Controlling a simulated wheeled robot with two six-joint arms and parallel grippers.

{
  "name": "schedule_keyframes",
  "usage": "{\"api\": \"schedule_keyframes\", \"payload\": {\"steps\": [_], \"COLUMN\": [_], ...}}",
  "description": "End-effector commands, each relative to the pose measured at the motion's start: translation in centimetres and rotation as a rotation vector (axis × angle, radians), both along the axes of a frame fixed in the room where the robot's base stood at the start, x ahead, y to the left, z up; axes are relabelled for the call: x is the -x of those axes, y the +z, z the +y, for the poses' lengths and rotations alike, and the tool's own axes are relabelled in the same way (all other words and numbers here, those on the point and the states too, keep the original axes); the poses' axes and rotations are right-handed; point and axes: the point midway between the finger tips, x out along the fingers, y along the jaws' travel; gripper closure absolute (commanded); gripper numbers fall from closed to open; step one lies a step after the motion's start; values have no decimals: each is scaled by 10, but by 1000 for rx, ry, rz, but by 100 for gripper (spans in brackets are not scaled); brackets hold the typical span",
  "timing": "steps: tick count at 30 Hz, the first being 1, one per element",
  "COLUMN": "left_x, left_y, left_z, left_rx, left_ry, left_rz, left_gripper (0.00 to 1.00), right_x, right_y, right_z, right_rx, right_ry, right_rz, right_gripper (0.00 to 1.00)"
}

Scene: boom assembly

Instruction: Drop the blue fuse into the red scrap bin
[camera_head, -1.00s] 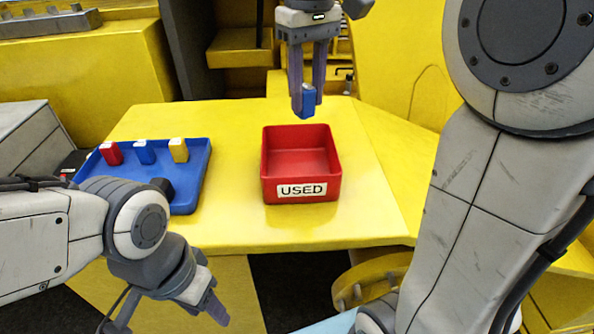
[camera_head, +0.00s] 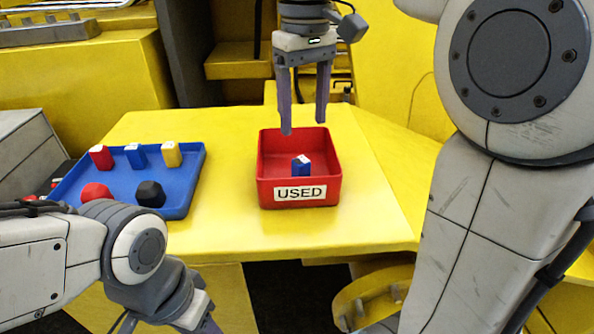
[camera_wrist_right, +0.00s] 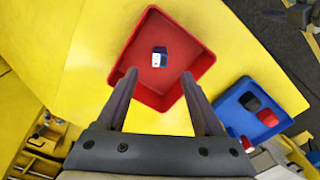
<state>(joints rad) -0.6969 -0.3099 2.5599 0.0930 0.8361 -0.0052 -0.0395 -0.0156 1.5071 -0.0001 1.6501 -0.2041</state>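The blue fuse (camera_head: 301,166) with a white end lies inside the red scrap bin (camera_head: 300,206), which is labelled USED. In the right wrist view the fuse (camera_wrist_right: 159,57) rests on the floor of the bin (camera_wrist_right: 133,49), apart from the fingers. My right gripper (camera_head: 304,127) is open and empty above the bin's back edge. Its two spread fingers also show in the right wrist view (camera_wrist_right: 159,88). My left gripper (camera_head: 208,322) is low at the bottom left, mostly cut off, and its fingers cannot be made out clearly.
A blue tray (camera_head: 125,178) on the left of the yellow table (camera_head: 235,232) holds a red fuse (camera_head: 101,157), another blue fuse (camera_head: 136,156), a yellow fuse (camera_head: 171,154), a red knob-like part (camera_head: 95,192) and a black one (camera_head: 150,194). The tabletop between tray and bin is clear.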

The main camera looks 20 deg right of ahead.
Motion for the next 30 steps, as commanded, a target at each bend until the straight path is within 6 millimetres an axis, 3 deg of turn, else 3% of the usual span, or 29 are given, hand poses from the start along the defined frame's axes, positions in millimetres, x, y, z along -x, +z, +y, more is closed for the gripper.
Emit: {"api": "schedule_keyframes", "payload": {"steps": [8,21,30], "left_x": [0,0,0], "left_y": [0,11,13], "left_z": [0,0,0], "left_rx": [0,0,0], "left_ry": [0,-2,-2], "left_rz": [0,0,0], "left_gripper": [50,50,50], "right_x": [-1,-1,0], "right_y": [20,93,105], "right_z": [0,0,0], "right_rx": [0,0,0], "right_ry": [0,0,0], "right_rz": [-2,-2,0], "right_gripper": [31,31,31]}}
